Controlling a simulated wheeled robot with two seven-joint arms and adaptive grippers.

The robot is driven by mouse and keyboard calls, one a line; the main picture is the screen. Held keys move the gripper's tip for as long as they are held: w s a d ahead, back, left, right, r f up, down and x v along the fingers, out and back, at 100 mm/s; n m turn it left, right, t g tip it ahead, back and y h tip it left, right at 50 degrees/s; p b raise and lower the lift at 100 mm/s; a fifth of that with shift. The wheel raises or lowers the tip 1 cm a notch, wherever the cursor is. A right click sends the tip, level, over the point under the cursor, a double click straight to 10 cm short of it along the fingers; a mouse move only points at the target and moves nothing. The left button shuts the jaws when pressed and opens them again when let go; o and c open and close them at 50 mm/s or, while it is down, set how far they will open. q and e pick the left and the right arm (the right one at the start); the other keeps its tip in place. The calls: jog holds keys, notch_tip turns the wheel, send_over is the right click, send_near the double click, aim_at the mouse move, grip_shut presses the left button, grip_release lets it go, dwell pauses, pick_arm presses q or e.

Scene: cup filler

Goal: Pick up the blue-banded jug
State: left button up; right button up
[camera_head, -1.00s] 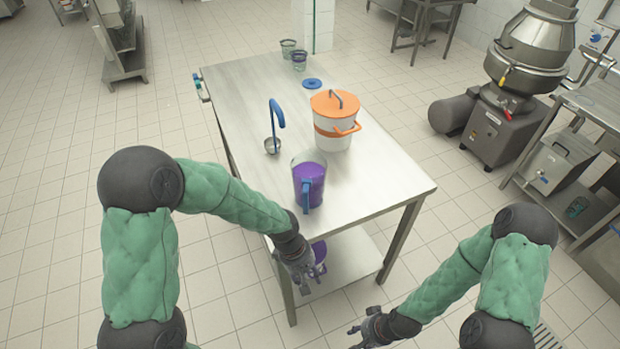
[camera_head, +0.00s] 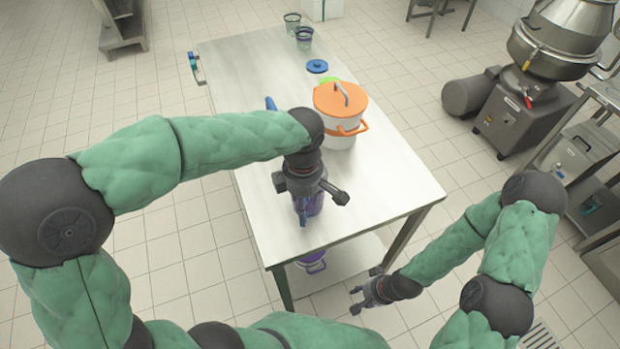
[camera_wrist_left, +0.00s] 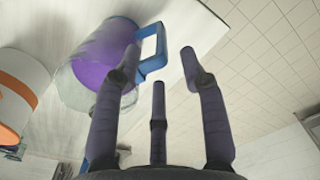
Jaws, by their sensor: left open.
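The jug (camera_head: 316,204) stands near the table's front end in the head view, mostly hidden under my left gripper. In the left wrist view the jug (camera_wrist_left: 98,58) is see-through with purple contents, a blue band and a squared blue handle (camera_wrist_left: 152,48). My left gripper (camera_head: 306,188) is above the jug in the head view. In the left wrist view its three fingers (camera_wrist_left: 157,70) are spread and empty, with the handle just beyond the tips; contact is not visible. My right gripper (camera_head: 357,299) is open and empty, off the table at the front right.
A white container (camera_head: 340,134) with an orange lid stands behind the jug on the table (camera_head: 385,185). A ladle's blue handle (camera_head: 271,103) shows behind my left arm. A blue lid (camera_head: 317,66) lies farther back. A purple vessel (camera_head: 313,262) is below the tabletop. The table's right side is clear.

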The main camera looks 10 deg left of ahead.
aim_at(302, 220)
pick_arm(q)
notch_tip(302, 220, down, 5)
jog(key=shift+s+b, duration=0.15)
jog(key=shift+b, duration=0.5)
jog(key=shift+a+f+b, duration=0.15)
jog(key=shift+f+b, duration=0.4)
jog(key=shift+f, duration=0.8)
jog(key=shift+a+f+b, duration=0.15)
jog(key=shift+f+b, duration=0.35)
jog(key=shift+f, duration=0.8)
jog(key=shift+c, duration=0.3)
jog(key=shift+r, duration=0.1)
grip_shut()
jog(key=shift+w+r, duration=0.1)
jog(key=shift+w, duration=0.15)
